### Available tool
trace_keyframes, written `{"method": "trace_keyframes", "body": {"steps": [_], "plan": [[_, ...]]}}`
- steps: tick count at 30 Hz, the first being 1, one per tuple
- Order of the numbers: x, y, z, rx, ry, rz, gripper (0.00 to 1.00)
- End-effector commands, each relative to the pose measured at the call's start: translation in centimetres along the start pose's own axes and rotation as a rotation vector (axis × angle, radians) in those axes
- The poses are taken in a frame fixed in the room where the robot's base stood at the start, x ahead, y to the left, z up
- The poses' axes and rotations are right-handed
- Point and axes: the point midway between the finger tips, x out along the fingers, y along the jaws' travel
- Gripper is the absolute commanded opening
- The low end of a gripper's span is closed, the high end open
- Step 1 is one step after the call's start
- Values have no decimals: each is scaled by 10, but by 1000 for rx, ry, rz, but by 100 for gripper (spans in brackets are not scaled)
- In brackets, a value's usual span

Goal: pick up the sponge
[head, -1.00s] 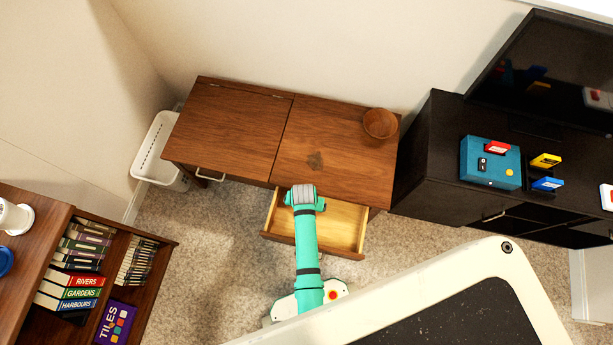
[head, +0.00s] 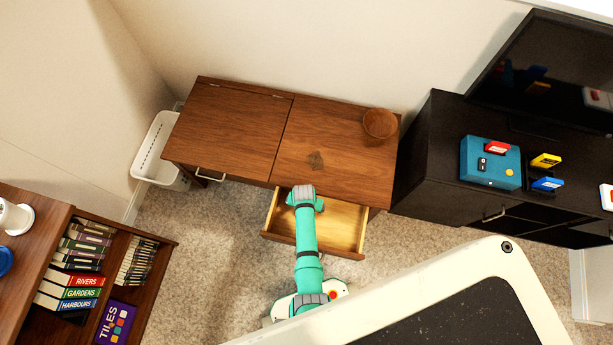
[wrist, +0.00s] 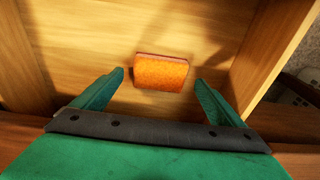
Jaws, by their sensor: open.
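An orange sponge (wrist: 161,73) lies on the floor of the open wooden drawer (head: 345,225), seen in the wrist view. My gripper (wrist: 159,80) is open. Its two green fingers point into the drawer, one to the left and one to the right of the sponge, with a gap on each side. The fingertips appear level with the sponge's near part in the picture; how high they are above it I cannot tell. In the head view my arm covers the drawer's left part, and the sponge is hidden there.
A bookshelf (head: 160,245) is at lower left. The drawer's right wall (wrist: 262,55) lies beyond the right finger.

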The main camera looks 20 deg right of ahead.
Motion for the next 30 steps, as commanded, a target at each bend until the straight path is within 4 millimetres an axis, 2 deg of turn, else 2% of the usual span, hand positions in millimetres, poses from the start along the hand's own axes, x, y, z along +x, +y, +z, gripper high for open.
{"method": "trace_keyframes", "body": {"steps": [5, 14, 18, 19, 20, 30], "plan": [[15, 0, 0, 1, -1, 1, 92], [17, 0, 0, 1, 1, 0, 92], [17, 0, 0, 1, 0, 0, 59], [17, 0, 0, 1, 0, 0, 52], [17, 0, 0, 1, 0, 0, 48], [16, 0, 0, 1, 0, 0, 48]]}}
